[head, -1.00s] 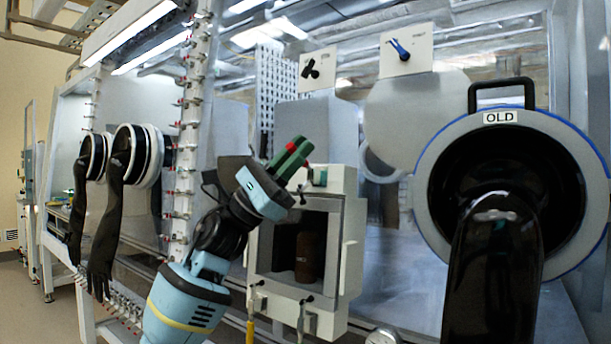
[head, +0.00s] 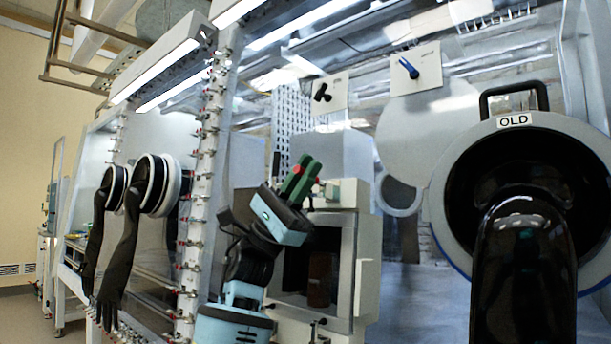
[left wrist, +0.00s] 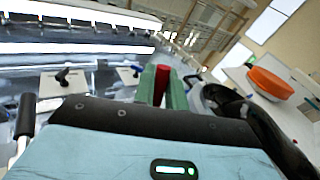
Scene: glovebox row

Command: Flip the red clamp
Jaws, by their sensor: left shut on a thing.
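My left gripper (head: 301,179) has green fingers and points up and right, in front of the upper edge of a pale box. It is shut on a small red part, taken to be the red clamp (head: 298,170). Most of it is hidden between the fingers. In the left wrist view the red piece (left wrist: 161,80) shows between the two green fingers, so its full shape cannot be told. A black clamp (head: 322,92) and a blue clamp (head: 409,68) are on white plates above and behind the gripper. My right gripper is not in view.
A pale open-fronted box (head: 367,250) stands behind my left gripper. A post with several red-tipped clamps (head: 205,150) and black gloves (head: 120,240) are at left. An orange object (left wrist: 270,83) shows in the wrist view.

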